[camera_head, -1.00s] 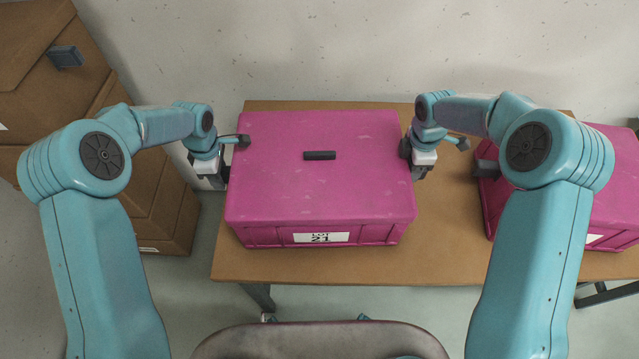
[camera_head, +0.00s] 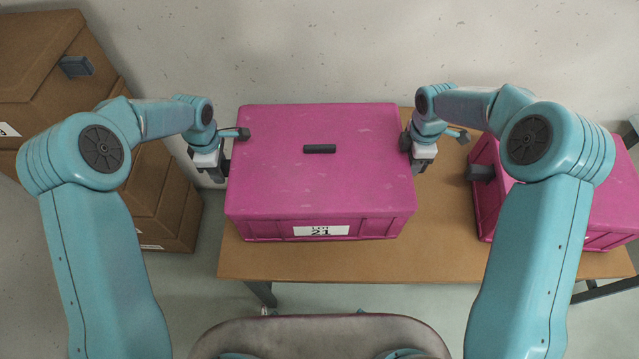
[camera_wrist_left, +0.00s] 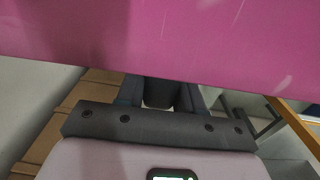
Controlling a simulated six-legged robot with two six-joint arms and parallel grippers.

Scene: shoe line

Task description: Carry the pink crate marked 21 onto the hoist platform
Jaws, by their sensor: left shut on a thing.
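The pink crate (camera_head: 320,185) has a white label reading LOT 21 on its front and a dark handle on its lid. It looks level and slightly raised above the table. My left gripper (camera_head: 222,170) is shut on the crate's left side. In the left wrist view the crate (camera_wrist_left: 180,40) fills the top, and a dark grip part sits between the fingers of my left gripper (camera_wrist_left: 160,95). My right gripper (camera_head: 412,155) is at the crate's right side, seemingly shut on it, with its fingertips partly hidden. The hoist platform is not in view.
The brown table (camera_head: 330,265) lies beneath the crate. A second pink crate (camera_head: 610,195) stands close on the right, partly behind my right arm. Brown boxes (camera_head: 160,185) are stacked at the left. A pale wall (camera_head: 300,50) is behind. A rounded grey edge shows at the bottom.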

